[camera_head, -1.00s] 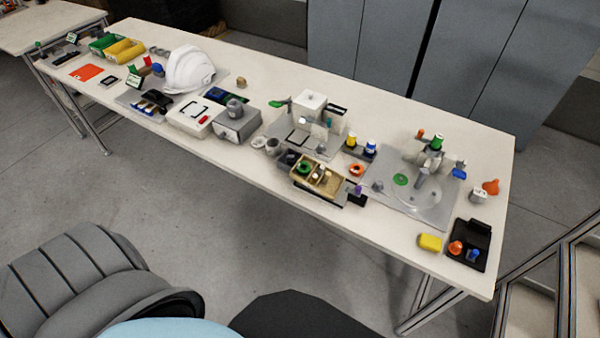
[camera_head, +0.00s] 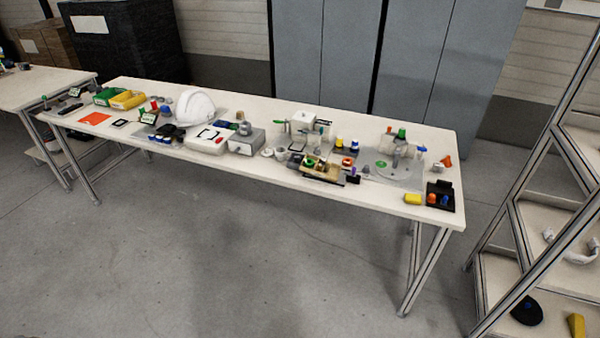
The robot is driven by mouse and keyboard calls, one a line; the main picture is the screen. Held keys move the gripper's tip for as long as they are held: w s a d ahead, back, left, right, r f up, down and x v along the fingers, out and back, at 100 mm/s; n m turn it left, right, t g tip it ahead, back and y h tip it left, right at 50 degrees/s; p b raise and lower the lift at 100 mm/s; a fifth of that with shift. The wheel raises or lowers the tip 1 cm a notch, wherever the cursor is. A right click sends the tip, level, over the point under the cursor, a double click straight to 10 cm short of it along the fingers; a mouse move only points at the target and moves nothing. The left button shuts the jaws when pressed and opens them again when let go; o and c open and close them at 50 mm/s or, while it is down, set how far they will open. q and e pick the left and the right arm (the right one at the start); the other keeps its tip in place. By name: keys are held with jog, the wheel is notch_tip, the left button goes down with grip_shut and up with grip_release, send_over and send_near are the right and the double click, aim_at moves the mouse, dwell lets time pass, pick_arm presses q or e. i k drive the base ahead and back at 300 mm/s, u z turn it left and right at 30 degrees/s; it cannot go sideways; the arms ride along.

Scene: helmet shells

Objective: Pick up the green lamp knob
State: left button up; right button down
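Neither of my grippers is in view. Several small green parts lie on the long white table (camera_head: 225,170), and I cannot tell for sure which is the lamp knob. One green cap (camera_head: 402,133) stands on top of the grey fixture at the right. A flat green disc (camera_head: 381,164) lies on the grey plate below it. All are small and far off.
A metal-framed shelf (camera_head: 505,240) stands at right. Floor before the table is clear.

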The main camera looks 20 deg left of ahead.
aim_at(309, 162)
jog(key=u, duration=0.65)
jog(key=i, duration=1.65)
jog(key=z, duration=0.5)
